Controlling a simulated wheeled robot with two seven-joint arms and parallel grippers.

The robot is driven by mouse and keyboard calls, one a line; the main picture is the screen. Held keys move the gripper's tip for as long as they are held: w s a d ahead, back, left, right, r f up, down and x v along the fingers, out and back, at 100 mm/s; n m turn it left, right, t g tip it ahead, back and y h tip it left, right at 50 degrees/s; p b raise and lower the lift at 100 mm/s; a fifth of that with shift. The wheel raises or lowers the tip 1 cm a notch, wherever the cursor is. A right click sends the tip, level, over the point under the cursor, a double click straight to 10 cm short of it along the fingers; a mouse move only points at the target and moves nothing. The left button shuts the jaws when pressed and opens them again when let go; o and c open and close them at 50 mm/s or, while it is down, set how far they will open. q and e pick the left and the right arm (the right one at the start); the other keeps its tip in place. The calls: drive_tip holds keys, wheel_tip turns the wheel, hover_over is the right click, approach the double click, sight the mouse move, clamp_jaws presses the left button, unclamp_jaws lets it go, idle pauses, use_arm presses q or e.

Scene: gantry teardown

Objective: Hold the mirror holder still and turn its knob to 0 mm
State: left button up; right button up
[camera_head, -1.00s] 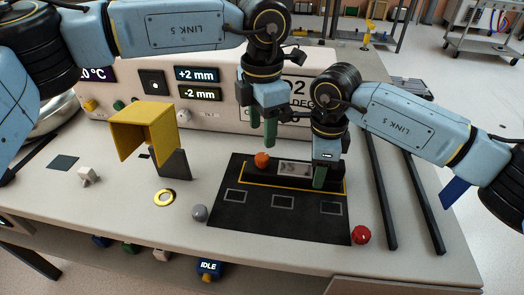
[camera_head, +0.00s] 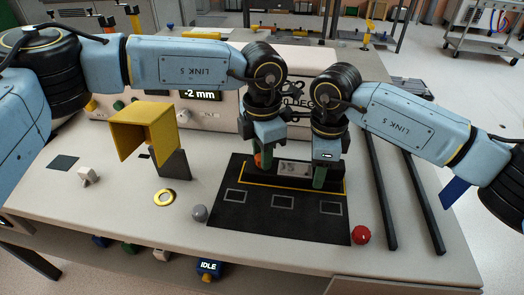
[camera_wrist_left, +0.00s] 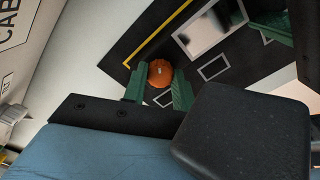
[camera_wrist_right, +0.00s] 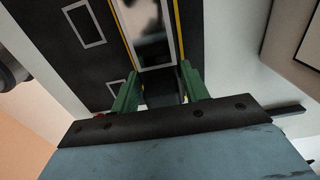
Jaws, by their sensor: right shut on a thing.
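The mirror holder, a dark block with a silvery mirror plate (camera_head: 294,168), sits on the black mat; it also shows in the left wrist view (camera_wrist_left: 205,25) and the right wrist view (camera_wrist_right: 150,30). Its orange knob (camera_wrist_left: 160,73) is at its left end, mostly hidden by fingers in the head view. My left gripper (camera_head: 264,160) is lowered over the knob, its green fingers on either side and apart in the left wrist view; contact cannot be told. My right gripper (camera_head: 320,178) is shut on the right end of the holder, its fingers (camera_wrist_right: 158,92) astride the dark block.
Behind stands a panel with a "-2 mm" display (camera_head: 200,95); my left arm covers other displays. A yellow hood (camera_head: 143,132), brass ring (camera_head: 164,198), grey ball (camera_head: 199,213) and red ball (camera_head: 362,235) stand around the mat (camera_head: 270,223). Two dark rails (camera_head: 381,195) lie right.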

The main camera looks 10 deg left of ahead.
use_arm(q)
drive_tip(key=c, duration=0.4)
drive_tip(key=shift+m, duration=1.6)
drive_tip(key=o, duration=1)
drive_tip(key=shift+r, duration=0.1)
wheel_tip(320, 180, up, 12)
